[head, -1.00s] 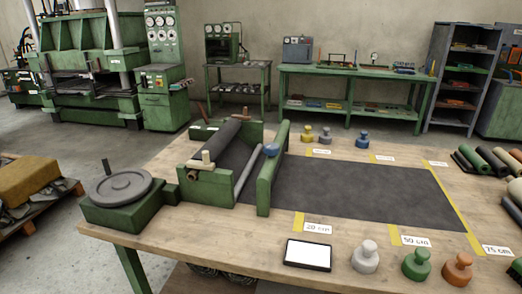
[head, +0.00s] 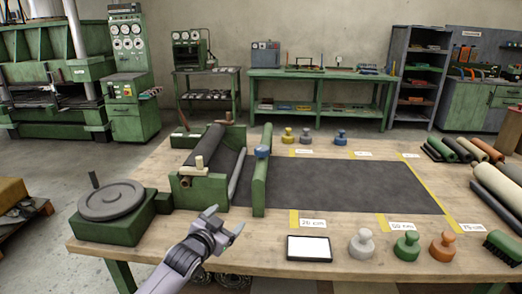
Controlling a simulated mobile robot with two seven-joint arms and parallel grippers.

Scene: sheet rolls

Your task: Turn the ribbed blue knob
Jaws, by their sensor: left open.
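The blue knob (head: 262,151) sits on top of the upright green bar (head: 259,182) of the sheet roller machine; its ribs are too small to make out. My left gripper (head: 227,219) is open and empty. It is over the table's front part, in front of the machine and below the knob in the picture, apart from it. My right gripper is not in view.
A green hand-wheel unit (head: 112,209) stands left of the machine. A dark sheet (head: 340,184) runs right from the green bar. A tablet (head: 309,248) and several knobbed weights, including an orange one (head: 443,246), line the front edge. Rolls (head: 497,186) lie at right.

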